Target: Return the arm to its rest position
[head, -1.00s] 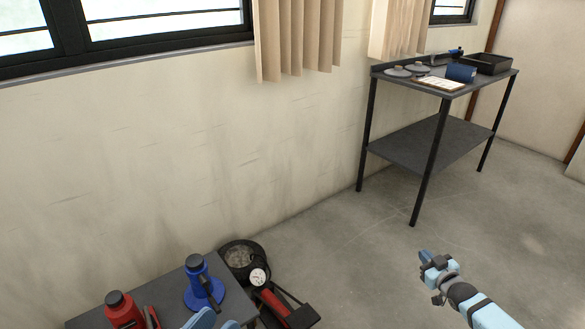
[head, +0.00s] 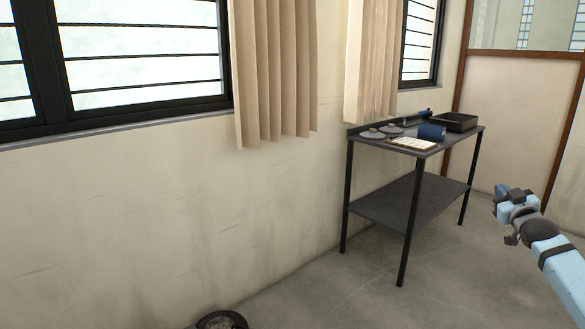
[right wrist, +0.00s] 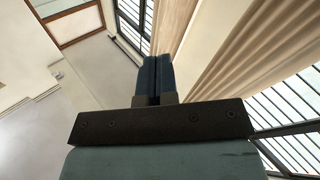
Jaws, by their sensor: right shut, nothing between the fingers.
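My right arm comes in from the lower right of the head view. Its gripper (head: 503,190) is raised in the air, to the right of the dark table and apart from it. In the right wrist view the two blue fingers (right wrist: 156,80) are shut together with nothing between them. My left gripper does not show in the head view.
A dark two-shelf table (head: 386,205) stands by the wall, with a black tray (head: 455,122), a blue item (head: 431,132) and a white sheet (head: 411,144) on top. Beige curtains (head: 275,70) hang by the windows.

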